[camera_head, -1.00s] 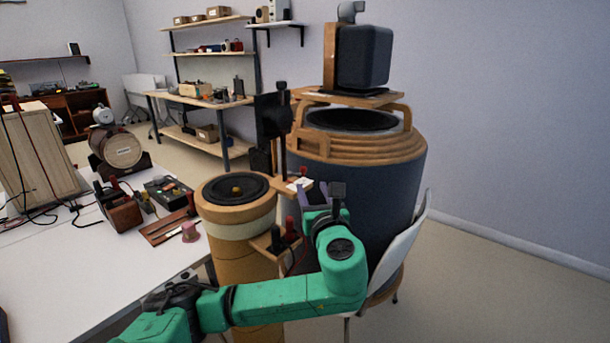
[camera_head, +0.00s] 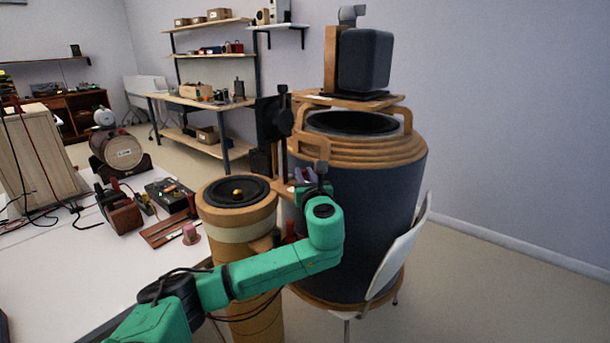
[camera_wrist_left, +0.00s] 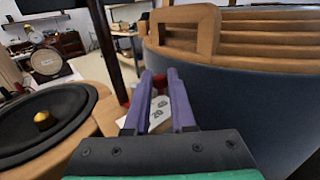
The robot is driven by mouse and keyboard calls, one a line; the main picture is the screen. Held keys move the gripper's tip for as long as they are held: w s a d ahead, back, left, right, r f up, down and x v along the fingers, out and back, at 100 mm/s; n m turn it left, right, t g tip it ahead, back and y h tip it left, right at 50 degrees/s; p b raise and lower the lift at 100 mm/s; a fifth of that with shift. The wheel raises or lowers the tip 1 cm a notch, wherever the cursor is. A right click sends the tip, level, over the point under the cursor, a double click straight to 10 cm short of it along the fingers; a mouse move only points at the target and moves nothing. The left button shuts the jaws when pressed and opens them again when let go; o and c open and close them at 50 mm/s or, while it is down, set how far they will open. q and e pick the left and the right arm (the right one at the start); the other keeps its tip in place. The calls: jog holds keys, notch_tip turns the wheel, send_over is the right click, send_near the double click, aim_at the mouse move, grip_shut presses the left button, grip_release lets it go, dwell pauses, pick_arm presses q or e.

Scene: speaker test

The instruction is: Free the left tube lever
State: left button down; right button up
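The wooden tube (camera_head: 235,228) with a round black speaker cone on top stands left of my left gripper (camera_head: 306,174). The cone also shows at the left of the wrist view (camera_wrist_left: 40,115). Between and beyond the fingers is a white card with printed numbers (camera_wrist_left: 158,112). A red part (camera_wrist_left: 127,100) shows just left of the left finger, mostly hidden; I cannot tell whether it is the lever. My right gripper is out of view.
A large dark blue drum (camera_head: 375,215) with wooden rings stands close on the right, carrying a dark boxy speaker (camera_head: 363,60). A black post (camera_head: 284,125) rises beside the gripper. A white chair (camera_head: 400,250) is at the right, and a white table (camera_head: 70,265) at the left.

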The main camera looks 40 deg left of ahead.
pick_arm(q)
jog(key=shift+s+m+t+h+p, duration=0.3)
jog(key=shift+m+t+h+p, duration=0.4)
jog(key=shift+t+h+p, duration=0.1)
jog(key=shift+d+f+m+t+h, duration=0.1)
jog(key=shift+f+m+t+h, duration=0.1)
jog(key=shift+m+t+h, duration=0.35)
jog(key=c, duration=1)
grip_release()
jog(key=shift+o, duration=1.2)
jog(key=shift+s+d, duration=0.1)
jog(key=shift+s, duration=0.05)
jog(key=shift+s+r, duration=0.1)
jog(key=shift+r, duration=0.1)
